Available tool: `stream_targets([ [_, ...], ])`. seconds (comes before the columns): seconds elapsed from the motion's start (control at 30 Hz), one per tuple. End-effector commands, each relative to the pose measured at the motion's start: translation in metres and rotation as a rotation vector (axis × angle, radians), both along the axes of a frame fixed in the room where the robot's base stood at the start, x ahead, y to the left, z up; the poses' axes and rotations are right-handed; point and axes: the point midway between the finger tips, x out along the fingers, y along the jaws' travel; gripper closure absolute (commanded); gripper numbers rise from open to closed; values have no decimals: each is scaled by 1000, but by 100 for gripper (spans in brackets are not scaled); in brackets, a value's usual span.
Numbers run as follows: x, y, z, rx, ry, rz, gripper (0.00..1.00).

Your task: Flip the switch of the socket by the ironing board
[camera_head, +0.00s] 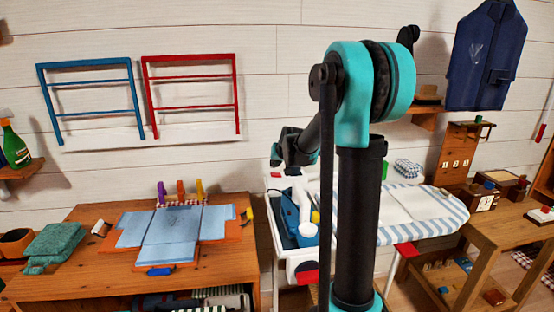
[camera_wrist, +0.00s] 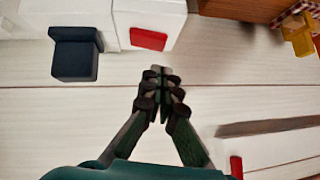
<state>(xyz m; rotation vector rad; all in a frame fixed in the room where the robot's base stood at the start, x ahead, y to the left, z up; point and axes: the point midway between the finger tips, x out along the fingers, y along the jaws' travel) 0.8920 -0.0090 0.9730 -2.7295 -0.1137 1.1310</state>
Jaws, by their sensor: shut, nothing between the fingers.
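The white socket (camera_wrist: 120,20) is on the plank wall at the top of the wrist view, with a red switch (camera_wrist: 150,39) and a dark blue block, perhaps a plug (camera_wrist: 76,54). Which way the switch is set I cannot tell. My gripper (camera_wrist: 160,72) is shut and empty, its tips a little to the picture's right of and below the switch; contact cannot be seen. In the head view my gripper (camera_head: 275,160) is just above the red switch (camera_head: 277,174), and my arm hides part of the area. The ironing board (camera_head: 430,207) has a blue-striped cover.
A blue and white iron (camera_head: 298,218) stands left of the board. A wooden desk (camera_head: 100,285) with a light blue folded cloth (camera_head: 170,235) is at left. Red (camera_head: 190,76) and blue (camera_head: 90,82) racks hang on the wall. A wooden table (camera_head: 505,228) is at right.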

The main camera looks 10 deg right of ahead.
Motion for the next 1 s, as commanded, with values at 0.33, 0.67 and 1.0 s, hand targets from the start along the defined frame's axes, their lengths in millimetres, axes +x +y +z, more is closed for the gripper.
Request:
stream_targets([
  [0.33, -1, 5, -25, 0, 0, 0, 100],
  [0.67, -1, 6, -26, -4, 0, 1, 100],
  [1.0, -1, 15, -38, -171, 1, 3, 100],
])
